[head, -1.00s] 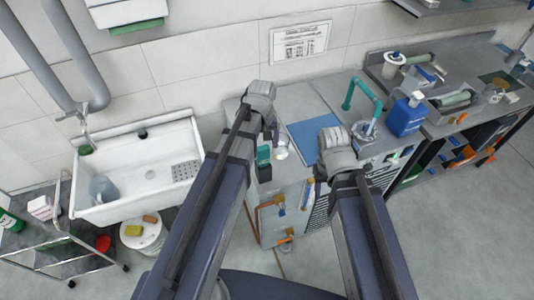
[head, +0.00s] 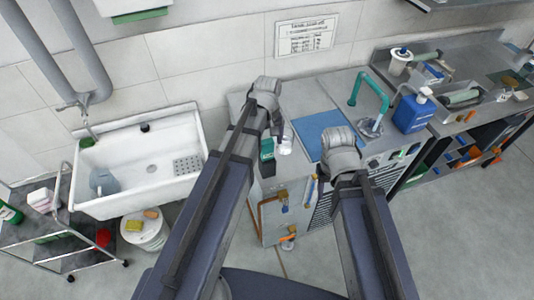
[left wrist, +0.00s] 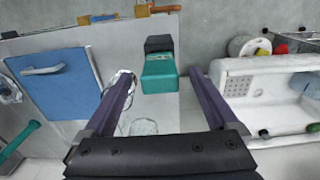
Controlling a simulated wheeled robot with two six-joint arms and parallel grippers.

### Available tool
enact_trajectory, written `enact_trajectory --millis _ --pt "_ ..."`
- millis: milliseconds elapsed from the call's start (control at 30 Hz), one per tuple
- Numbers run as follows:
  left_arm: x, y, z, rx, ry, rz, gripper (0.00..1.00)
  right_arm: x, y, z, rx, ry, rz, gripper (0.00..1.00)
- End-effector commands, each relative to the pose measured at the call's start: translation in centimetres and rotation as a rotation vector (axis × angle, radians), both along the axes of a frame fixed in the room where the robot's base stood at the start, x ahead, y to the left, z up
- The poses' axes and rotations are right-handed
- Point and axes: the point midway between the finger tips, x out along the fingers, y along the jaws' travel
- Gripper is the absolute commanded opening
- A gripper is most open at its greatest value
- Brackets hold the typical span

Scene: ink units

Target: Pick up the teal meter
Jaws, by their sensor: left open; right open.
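The teal meter (head: 267,148) is a small teal box with a black end, on the grey counter near its front left edge. In the left wrist view the meter (left wrist: 159,73) shows between the two fingers, its black end farther from the palm. My left gripper (head: 277,127) is over this part of the counter, open, with nothing held; its fingers (left wrist: 160,78) are spread wider than the meter. I cannot tell how high they are above it. My right gripper (head: 322,172) is open near the counter's front edge, its fingers mostly hidden by its wrist.
A clear glass jar (left wrist: 143,127) stands close beside the meter. A blue mat (head: 316,132) lies to the right, then a teal tap (head: 370,88) and a blue bottle (head: 412,112). A white sink (head: 140,165) is left of the counter.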

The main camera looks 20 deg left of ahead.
Motion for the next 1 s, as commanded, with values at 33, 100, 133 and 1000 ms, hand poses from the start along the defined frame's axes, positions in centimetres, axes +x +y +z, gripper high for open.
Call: enact_trajectory --millis 33,100,133,1000 --pt "0.1 0.0 -0.7 0.0 0.0 0.0 0.93 0.0 0.0 -0.7 0.0 0.0 0.001 0.5" --pt "0.2 0.1 -1.4 0.0 0.0 0.0 0.93 0.0 0.0 -1.4 0.0 0.0 0.002 0.5" --pt "0.2 0.1 -1.8 0.0 0.0 0.0 0.93 0.0 0.0 -1.8 0.0 0.0 0.002 0.5" --pt "0.4 0.3 -4.9 0.0 0.0 0.0 0.59 0.0 0.0 -4.9 0.0 0.0 0.0 0.5"
